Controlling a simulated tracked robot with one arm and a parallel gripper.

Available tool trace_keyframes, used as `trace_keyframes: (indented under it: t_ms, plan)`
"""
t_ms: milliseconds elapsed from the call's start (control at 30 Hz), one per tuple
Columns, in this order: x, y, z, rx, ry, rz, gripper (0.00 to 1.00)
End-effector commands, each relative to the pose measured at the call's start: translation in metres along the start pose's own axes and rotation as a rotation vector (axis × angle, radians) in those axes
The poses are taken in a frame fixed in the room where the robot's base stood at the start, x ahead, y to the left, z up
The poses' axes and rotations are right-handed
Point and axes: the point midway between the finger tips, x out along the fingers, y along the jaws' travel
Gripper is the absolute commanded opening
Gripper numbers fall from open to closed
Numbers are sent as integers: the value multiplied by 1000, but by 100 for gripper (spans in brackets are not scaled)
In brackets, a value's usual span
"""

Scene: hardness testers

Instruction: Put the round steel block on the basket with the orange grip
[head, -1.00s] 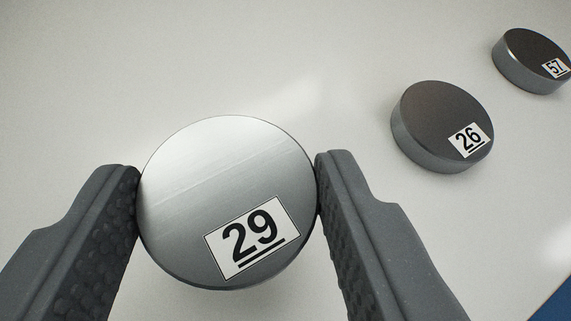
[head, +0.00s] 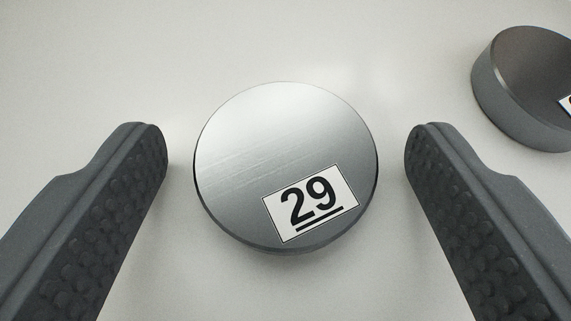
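A round steel block (head: 265,140) with a bright brushed top and a white label "29" lies flat in the middle of the head view, apparently on the pale surface. My gripper (head: 287,150) is open around it, one finger on each side. A clear gap shows between the block and each finger. The basket with the orange grip is not in view.
A second, darker round block (head: 525,90) stands on the pale surface (head: 90,60) at the upper right, cut off by the picture edge with only a corner of its label showing. The surface at the upper left is clear.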

Motion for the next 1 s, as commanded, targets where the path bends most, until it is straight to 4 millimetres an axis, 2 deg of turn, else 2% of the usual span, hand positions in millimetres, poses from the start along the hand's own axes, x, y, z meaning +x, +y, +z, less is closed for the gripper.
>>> trace_keyframes:
  t_ms: [333, 1000]
  plan:
    - [1, 0, 2, -1, 1, 0, 72]
    - [-109, 4, -5, 1, 3, 2, 72]
